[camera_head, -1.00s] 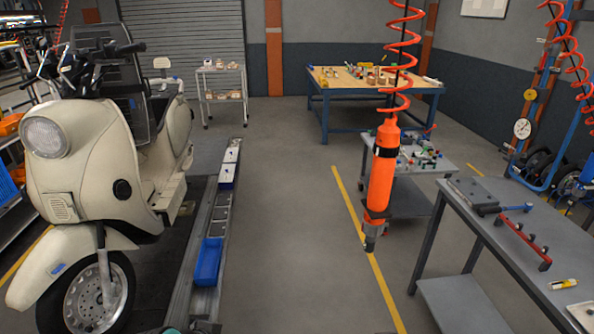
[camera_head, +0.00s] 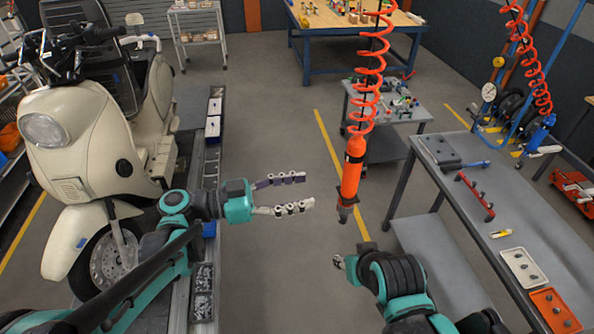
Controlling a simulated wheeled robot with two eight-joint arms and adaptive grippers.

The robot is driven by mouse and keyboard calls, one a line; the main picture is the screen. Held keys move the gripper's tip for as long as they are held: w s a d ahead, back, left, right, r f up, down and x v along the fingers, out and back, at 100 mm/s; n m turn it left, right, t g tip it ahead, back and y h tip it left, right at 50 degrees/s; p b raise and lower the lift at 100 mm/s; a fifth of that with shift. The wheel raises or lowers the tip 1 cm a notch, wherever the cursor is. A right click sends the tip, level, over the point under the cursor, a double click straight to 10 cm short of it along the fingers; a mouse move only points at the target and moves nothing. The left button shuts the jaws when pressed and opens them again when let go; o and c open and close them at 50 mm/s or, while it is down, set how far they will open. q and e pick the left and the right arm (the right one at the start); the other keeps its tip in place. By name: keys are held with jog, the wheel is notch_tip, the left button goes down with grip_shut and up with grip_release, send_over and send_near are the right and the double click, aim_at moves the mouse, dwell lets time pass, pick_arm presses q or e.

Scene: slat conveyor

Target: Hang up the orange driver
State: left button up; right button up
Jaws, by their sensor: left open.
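The orange driver (camera_head: 352,170) hangs upright, its dark tip down, in the middle of the head view. It is below a red coiled hose (camera_head: 370,75), with a dark band around its body. My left gripper (camera_head: 308,191) is open and empty, its two fingers pointing right toward the driver's lower part, with a gap between. My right gripper (camera_head: 340,263) is lower, below the driver's tip. Only a small part of its fingers shows in front of my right arm, so its opening is unclear.
A grey bench (camera_head: 450,208) at right carries a red rail (camera_head: 475,196), a white tray (camera_head: 524,268) and an orange tray (camera_head: 556,312). A cream scooter (camera_head: 85,145) stands at left. A small grey cart (camera_head: 385,110) is behind the driver. Open floor lies between.

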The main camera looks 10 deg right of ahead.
aim_at(342, 184)
pick_arm(q)
jog(key=shift+w+d, duration=0.15)
jog(key=shift+d, duration=1.5)
jog(key=shift+w+d, duration=0.15)
jog(key=shift+d, duration=1.55)
jog(key=shift+w+d, duration=0.15)
jog(key=shift+d, duration=1.5)
